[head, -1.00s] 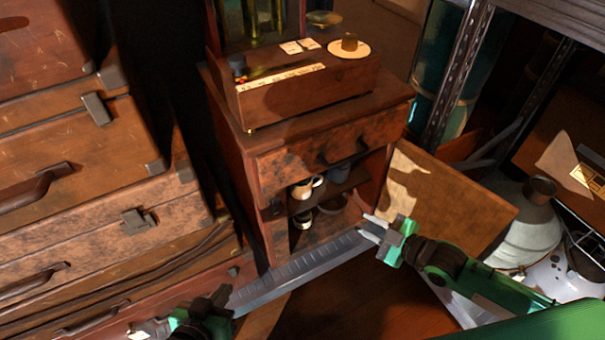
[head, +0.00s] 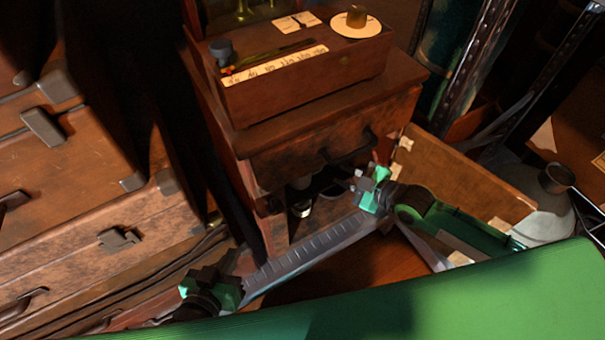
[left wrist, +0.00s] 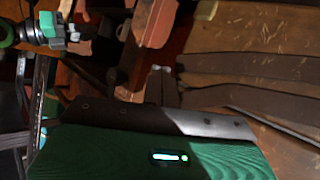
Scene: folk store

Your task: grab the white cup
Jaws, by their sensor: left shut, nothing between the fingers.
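The white cup (head: 301,183) is inside the small wooden cabinet (head: 275,161), on the upper shelf below the drawer. It is in shadow and mostly hidden by the drawer front. My right gripper (head: 362,177) is at the right side of the cabinet opening, beside the open door and apart from the cup. Its pale fingers look spread and empty. My left gripper (head: 232,286) is low at the left, in front of the cabinet, away from the cup. In the left wrist view its fingers (left wrist: 162,72) are together and empty. My right gripper also shows there (left wrist: 70,35).
The open cabinet door (head: 465,180) stands right of the opening. A small jar (head: 302,208) is on the lower shelf. A wooden box (head: 300,80) with a small plate (head: 356,26) sits on top. Stacked suitcases (head: 90,200) crowd the left; a metal rack (head: 470,75) stands right.

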